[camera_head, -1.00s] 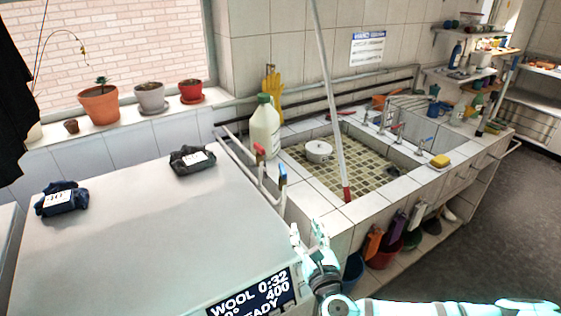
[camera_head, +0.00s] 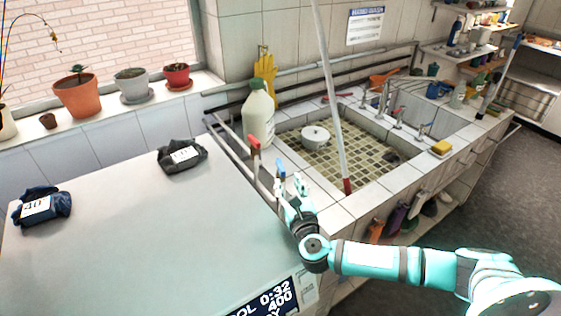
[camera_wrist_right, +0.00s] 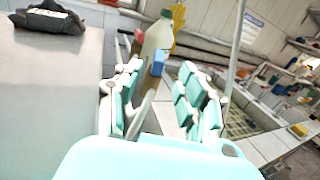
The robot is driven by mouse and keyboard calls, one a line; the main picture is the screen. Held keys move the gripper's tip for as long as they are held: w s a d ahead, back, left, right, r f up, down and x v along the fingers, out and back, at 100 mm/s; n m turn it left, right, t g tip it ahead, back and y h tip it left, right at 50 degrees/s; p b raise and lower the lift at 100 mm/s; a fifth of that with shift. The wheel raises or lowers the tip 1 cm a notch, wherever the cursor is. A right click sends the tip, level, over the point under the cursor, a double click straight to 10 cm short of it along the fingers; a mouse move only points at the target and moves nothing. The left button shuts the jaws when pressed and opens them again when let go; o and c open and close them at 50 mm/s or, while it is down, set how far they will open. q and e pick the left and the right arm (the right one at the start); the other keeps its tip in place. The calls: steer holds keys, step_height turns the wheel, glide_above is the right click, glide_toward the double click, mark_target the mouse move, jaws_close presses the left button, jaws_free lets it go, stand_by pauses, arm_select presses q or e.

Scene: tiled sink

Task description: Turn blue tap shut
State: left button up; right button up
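The blue tap (camera_head: 280,168) is a small blue handle on an upright pipe between the grey machine top and the sink. In the right wrist view its blue handle (camera_wrist_right: 158,62) shows between and beyond my two fingers. My right gripper (camera_head: 290,187) is open, its fingers spread and empty, just in front of and below the blue handle. Whether a finger touches the pipe I cannot tell. The red tap (camera_head: 254,145) stands to the left of the blue one; it also shows in the right wrist view (camera_wrist_right: 138,36). My left gripper is not in view.
A white bottle with a green cap (camera_head: 258,118) stands behind the taps. The grey machine top (camera_head: 140,230) lies to the left, with dark folded bundles (camera_head: 182,156) on it. The tiled sink (camera_head: 375,185) is to the right, with a pole (camera_head: 332,95) leaning in it.

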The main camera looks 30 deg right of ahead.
mark_target(281, 164)
steer(key=p+x, duration=0.1)
steer(key=x, duration=0.7)
steer(key=shift+a, duration=0.1)
steer(key=shift+w, duration=0.55)
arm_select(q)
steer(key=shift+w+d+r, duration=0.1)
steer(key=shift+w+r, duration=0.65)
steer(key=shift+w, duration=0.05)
arm_select(e)
jaws_close()
